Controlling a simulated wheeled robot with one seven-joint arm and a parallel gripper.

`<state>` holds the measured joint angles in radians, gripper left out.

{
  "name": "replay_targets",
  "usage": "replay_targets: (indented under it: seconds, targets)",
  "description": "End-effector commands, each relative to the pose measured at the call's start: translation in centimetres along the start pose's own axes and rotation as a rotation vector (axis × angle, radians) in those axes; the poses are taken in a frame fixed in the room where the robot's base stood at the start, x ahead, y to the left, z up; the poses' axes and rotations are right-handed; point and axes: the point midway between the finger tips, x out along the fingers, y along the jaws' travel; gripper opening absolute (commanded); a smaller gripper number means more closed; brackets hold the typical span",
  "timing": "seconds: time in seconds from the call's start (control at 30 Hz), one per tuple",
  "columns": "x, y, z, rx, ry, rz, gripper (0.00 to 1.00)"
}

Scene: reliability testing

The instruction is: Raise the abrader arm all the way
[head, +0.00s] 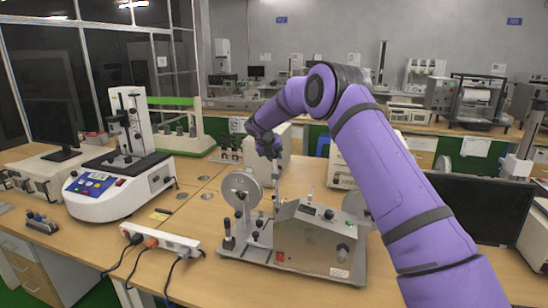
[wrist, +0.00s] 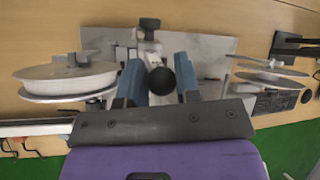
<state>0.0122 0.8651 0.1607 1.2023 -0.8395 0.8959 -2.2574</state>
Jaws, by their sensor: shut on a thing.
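The abrader (head: 315,240) is a grey metal machine with a sloped control box and round discs at its sides, standing on the wooden table. Its abrader arm (head: 277,188) stands up steeply from the middle of the machine. My gripper (head: 273,157) is at the top end of this arm. In the wrist view, the two blue fingers of my gripper (wrist: 160,82) are on either side of the grey arm with its black round knob (wrist: 161,80). The gripper is shut on the arm. The contact is partly hidden by the knob and the fingers.
A white tester with a blue panel (head: 115,190) stands to the left. A power strip (head: 160,238) with cables lies in front of it. A dark monitor (head: 485,206) stands at the right. A beige box (head: 292,152) is close behind my gripper.

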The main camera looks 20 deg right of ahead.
Motion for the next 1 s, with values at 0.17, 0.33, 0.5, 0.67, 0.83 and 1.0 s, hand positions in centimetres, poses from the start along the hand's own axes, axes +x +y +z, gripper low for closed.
replay_targets:
  seconds: [0.17,0.33,0.5,0.67,0.83,1.0]
  targets:
    - [0.4,-0.4,0.3,0.002,-0.006,-0.004,0.0]
    - [0.4,-0.5,0.3,0.002,-0.007,-0.006,0.38]
    - [0.3,-0.4,0.3,0.001,-0.006,-0.004,0.52]
    - [0.2,-0.3,0.2,0.001,-0.005,-0.003,0.52]
    - [-1.0,-0.2,0.2,0.001,-0.006,-0.001,0.52]
    - [-3.9,-0.3,0.3,0.002,-0.007,-0.001,0.52]
